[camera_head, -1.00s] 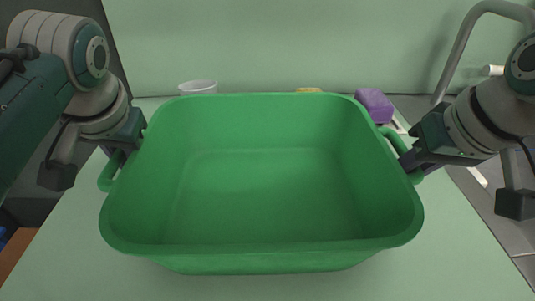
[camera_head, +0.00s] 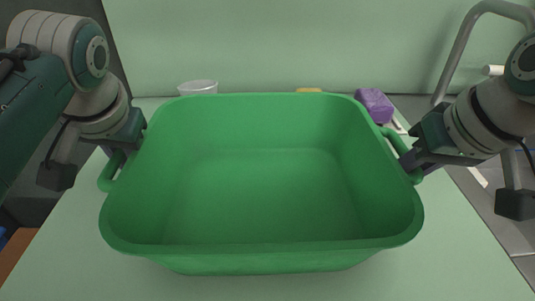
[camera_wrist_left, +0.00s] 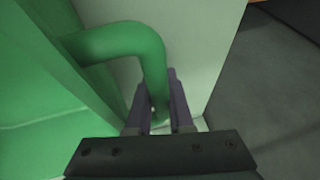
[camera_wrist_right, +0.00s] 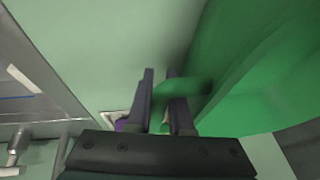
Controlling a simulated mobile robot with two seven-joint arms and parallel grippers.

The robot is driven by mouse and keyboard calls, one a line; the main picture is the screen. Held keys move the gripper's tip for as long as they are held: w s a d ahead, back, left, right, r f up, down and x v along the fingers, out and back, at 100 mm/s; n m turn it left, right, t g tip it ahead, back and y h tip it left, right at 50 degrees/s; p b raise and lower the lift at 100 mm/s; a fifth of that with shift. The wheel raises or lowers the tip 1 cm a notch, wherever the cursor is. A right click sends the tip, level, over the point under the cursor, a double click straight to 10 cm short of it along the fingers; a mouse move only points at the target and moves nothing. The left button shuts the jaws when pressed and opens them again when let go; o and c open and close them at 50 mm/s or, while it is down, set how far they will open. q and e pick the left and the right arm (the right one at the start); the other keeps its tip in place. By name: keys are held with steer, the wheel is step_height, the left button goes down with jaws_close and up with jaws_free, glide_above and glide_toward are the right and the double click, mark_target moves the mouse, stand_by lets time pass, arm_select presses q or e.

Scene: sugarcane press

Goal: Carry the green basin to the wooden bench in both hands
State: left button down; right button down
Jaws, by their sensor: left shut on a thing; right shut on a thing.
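The green basin (camera_head: 264,190) is in the middle of the head view, empty and about level, over the pale green counter (camera_head: 440,265). I cannot tell whether its bottom touches the counter. My left gripper (camera_head: 117,160) is shut on the basin's left handle, which shows between the fingers in the left wrist view (camera_wrist_left: 150,60). My right gripper (camera_head: 412,165) is shut on the right handle, which also shows in the right wrist view (camera_wrist_right: 185,88). The wooden bench is not clearly in view; a brown surface (camera_head: 18,252) shows at the lower left edge.
Behind the basin are a clear cup (camera_head: 198,87), a yellow thing (camera_head: 308,90) and a purple sponge (camera_head: 374,104) at the counter's back. A grey faucet (camera_head: 462,45) rises at the right beside a metal sink area. A pale green wall closes off the back.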

arm_select(q)
steer(key=shift+r, duration=0.1)
arm_select(e)
steer(key=shift+r, duration=0.1)
